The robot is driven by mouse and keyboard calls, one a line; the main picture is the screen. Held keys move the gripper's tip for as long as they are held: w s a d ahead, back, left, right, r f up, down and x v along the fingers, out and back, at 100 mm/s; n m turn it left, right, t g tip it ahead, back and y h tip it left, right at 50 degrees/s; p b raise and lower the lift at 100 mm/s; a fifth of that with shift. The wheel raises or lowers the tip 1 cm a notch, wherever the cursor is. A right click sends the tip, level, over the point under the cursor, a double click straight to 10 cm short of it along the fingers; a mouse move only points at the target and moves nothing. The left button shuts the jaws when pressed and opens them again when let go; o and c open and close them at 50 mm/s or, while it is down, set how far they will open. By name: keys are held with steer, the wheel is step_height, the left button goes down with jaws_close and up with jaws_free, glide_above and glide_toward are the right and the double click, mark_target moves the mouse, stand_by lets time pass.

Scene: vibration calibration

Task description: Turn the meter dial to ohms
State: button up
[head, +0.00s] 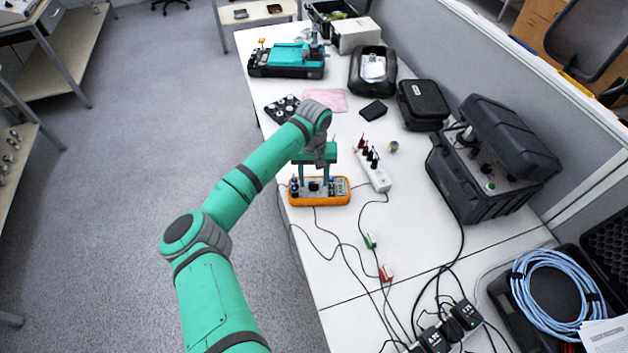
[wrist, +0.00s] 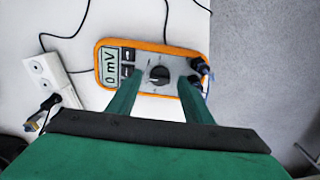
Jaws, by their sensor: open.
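The orange meter (head: 338,197) lies on the white table under my gripper, with its near edge and face partly visible in the head view. In the wrist view the meter (wrist: 190,50) shows a grey face, and its display (wrist: 110,66) reads "0 mV". The round dark dial (wrist: 159,75) sits at the middle of the face. My gripper (wrist: 158,98) is open, its two green fingers spread on either side of the dial and apart from it in the picture. It also shows in the head view (head: 313,180). The fingers hide part of the meter's near side.
Leads run from plugs (wrist: 200,68) at the meter's end. A white power strip (head: 375,170) with plugs stands just right of the meter. Green (head: 370,241) and red (head: 386,273) clips lie nearer. A black case (head: 500,155) stands at the right. Cables cross the front table.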

steer(key=shift+f, duration=0.65)
steer(key=shift+d, duration=0.1)
steer(key=c, duration=0.8)
steer(key=shift+c, duration=1.3)
